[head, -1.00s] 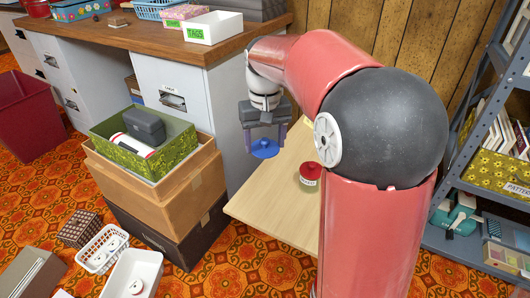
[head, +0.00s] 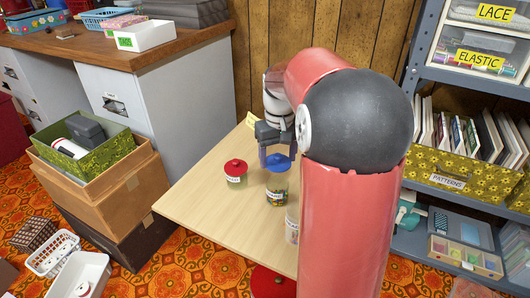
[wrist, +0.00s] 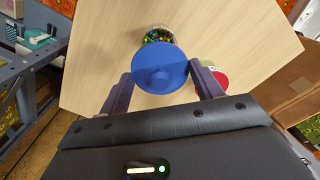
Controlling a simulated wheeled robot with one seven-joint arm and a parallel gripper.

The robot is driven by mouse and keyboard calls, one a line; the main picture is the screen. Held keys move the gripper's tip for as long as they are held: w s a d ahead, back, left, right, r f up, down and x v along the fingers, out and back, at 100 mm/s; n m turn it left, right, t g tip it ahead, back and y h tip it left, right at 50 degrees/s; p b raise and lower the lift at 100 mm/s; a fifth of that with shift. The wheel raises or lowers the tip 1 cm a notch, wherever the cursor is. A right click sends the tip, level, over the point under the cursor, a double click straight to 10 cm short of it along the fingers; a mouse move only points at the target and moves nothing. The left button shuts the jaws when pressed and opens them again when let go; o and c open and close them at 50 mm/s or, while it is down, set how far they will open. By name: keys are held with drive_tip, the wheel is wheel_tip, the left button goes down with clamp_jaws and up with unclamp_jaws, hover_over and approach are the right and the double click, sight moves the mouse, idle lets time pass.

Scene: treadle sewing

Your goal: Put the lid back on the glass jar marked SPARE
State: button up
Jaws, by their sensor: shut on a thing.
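My gripper (head: 278,153) is shut on a blue lid (head: 278,163), which also shows between the fingers in the wrist view (wrist: 160,70). A glass jar with many-coloured contents (head: 276,194) stands on the pale wooden table below the lid. In the wrist view the jar (wrist: 158,36) shows partly past the lid's far edge. I cannot tell whether lid and jar touch. The jar's label is too small to read. Another glass jar (head: 292,226) stands nearer, partly hidden by my arm.
A jar with a red lid (head: 235,172) stands left of the blue lid. The pale table (head: 195,198) is clear to the left. Stacked boxes (head: 110,200) stand beside it. Grey shelves (head: 450,192) stand at right. A red round thing (head: 268,284) is low in front.

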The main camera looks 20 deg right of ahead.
drive_tip(key=shift+d+f, duration=0.15)
wheel_tip(320, 180, down, 5)
drive_tip(key=b, duration=0.4)
drive_tip(key=shift+r, duration=0.2)
drive_tip(key=shift+f+b, duration=0.55)
drive_tip(key=shift+f, duration=0.25)
drive_tip(key=shift+p, duration=0.4)
drive_tip(key=shift+f, duration=0.15)
idle(1.8)
drive_tip(key=o, duration=1)
drive_tip(key=shift+o, duration=0.5)
